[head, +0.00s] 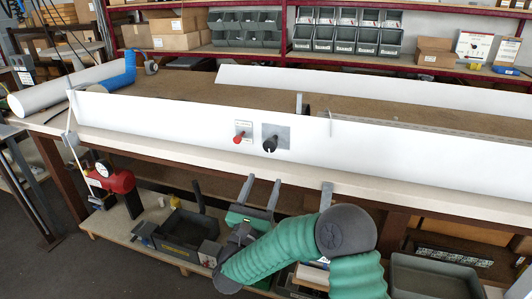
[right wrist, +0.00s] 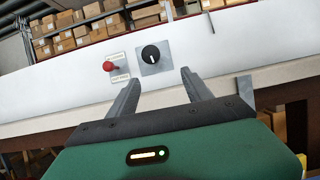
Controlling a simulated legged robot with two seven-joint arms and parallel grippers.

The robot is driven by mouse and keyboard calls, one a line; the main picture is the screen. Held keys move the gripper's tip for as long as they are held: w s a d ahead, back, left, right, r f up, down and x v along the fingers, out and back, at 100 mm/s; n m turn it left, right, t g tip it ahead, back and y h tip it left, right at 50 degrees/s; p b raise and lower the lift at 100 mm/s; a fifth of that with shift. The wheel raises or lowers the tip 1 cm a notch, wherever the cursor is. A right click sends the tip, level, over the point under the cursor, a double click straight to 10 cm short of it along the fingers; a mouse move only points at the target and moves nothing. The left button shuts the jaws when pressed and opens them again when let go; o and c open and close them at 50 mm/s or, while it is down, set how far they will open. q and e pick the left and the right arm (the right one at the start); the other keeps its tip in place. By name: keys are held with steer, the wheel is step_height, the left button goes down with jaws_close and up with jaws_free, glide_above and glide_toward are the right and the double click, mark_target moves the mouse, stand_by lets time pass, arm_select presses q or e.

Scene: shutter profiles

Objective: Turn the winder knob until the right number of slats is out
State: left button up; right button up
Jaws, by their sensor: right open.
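The winder knob (head: 270,145) is a round black knob on a grey square plate, set on the long white front panel (head: 400,158). It shows with a pale pointer mark in the right wrist view (right wrist: 151,54). A red-knobbed lever (head: 237,139) with small labels sits left of it. My right gripper (head: 260,188) is open and empty, below and in front of the knob, not touching it. Its two fingers (right wrist: 161,84) point up toward the panel in the right wrist view. I cannot make out separate slats. My left gripper is not in view.
The brown bench top (head: 190,92) lies behind the panel. A white roll (head: 60,92) and a blue piece (head: 118,80) lie at the left end. Grey bins (head: 345,38) fill the back shelf. A red tool (head: 110,178) and dark trays stand under the bench.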

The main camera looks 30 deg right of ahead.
mark_target(269, 150)
steer(key=w+d+r, duration=0.1)
steer(key=w+r, duration=0.2)
steer(key=w+d+r, duration=0.1)
steer(key=w, duration=0.1)
steer(key=shift+w+d+r+b, duration=0.25)
steer(key=shift+d+b, duration=0.1)
steer(key=shift+b, duration=0.05)
steer(key=w+d, duration=0.1)
steer(key=d, duration=0.2)
steer(key=w+d+r, duration=0.1)
steer(key=d, duration=0.1)
steer(key=shift+w+d, duration=0.35)
steer(key=shift+a+r, duration=0.3)
steer(key=shift+a, duration=0.4)
steer(key=c, duration=0.5)
steer(key=shift+s+d, duration=0.1)
steer(key=shift+d, duration=0.15)
steer(key=c, duration=0.5)
steer(key=shift+c, duration=1.2)
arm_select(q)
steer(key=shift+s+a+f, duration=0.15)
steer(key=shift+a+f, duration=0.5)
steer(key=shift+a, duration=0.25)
arm_select(e)
steer(key=shift+a, duration=0.1)
jaws_close()
